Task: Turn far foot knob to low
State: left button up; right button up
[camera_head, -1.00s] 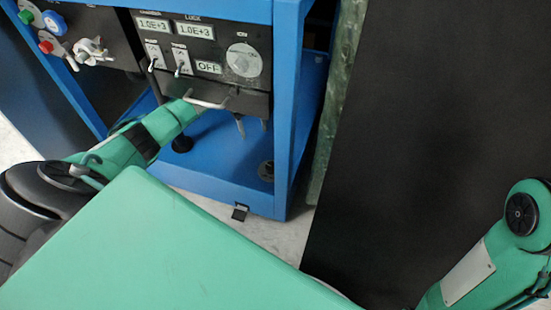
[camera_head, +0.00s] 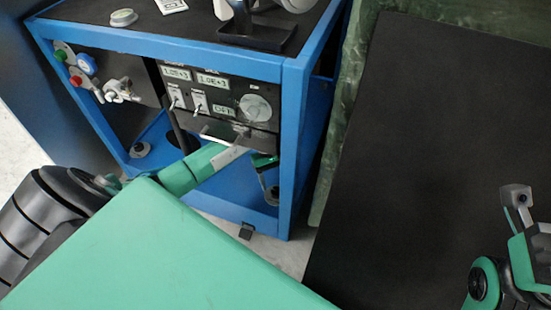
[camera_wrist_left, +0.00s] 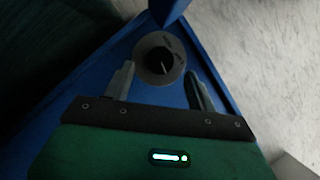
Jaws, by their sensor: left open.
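A round grey foot knob with a dark centre and a light pointer mark (camera_wrist_left: 153,66) sits on the blue base plate in the left wrist view. Its lettering is too small to read. In the head view the knob (camera_head: 273,194) shows at the front right corner of the cart's base, partly hidden by my gripper. My left gripper (camera_head: 267,181) reaches in below the control panel. In the wrist view its open fingers (camera_wrist_left: 160,88) lie on either side of the knob; contact cannot be told. Of my right arm only links show at the right edge.
The blue cart frame (camera_head: 290,150) has a post close beside the gripper. A panel handle (camera_head: 220,138) and switches sit above my left arm. Another round foot knob (camera_head: 140,150) is at the base's left corner. A dark panel (camera_head: 420,150) stands to the right.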

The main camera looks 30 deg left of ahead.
aim_at(276, 190)
pick_arm(q)
jog(key=shift+b+x, duration=0.65)
jog(key=shift+x, duration=0.95)
jog(key=shift+d, duration=0.15)
jog(key=shift+c, duration=0.3)
jog(key=c, duration=0.9)
